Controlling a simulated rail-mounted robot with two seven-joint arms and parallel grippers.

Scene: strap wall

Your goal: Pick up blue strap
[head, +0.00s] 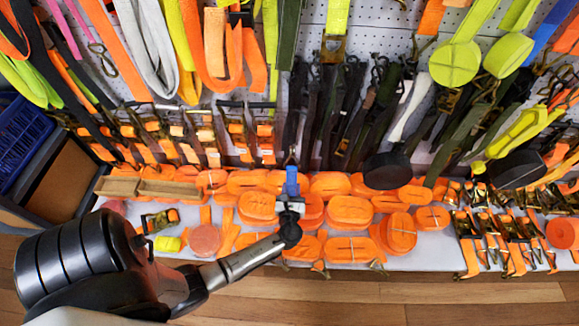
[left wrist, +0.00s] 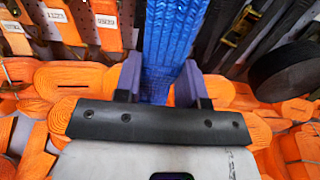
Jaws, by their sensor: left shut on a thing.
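The blue strap (head: 291,180) shows as a short upright piece at the middle of the head view, in front of the orange rolls. My left gripper (head: 291,197) is around its lower part. In the left wrist view the blue strap (left wrist: 172,50) is a wide woven band running up from between the fingers. The left gripper's two fingers (left wrist: 160,82) press on it from both sides, so the gripper is shut on it. The strap's lower end is hidden behind the gripper body. My right gripper is in neither view.
Rolled orange straps (head: 350,212) cover the white shelf (head: 340,262) behind and around the gripper. Many straps hang on the pegboard (head: 380,40) above. A black roll (head: 388,170) hangs close on the right. A blue crate (head: 22,140) stands at left. Wooden floor (head: 400,300) is clear in front.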

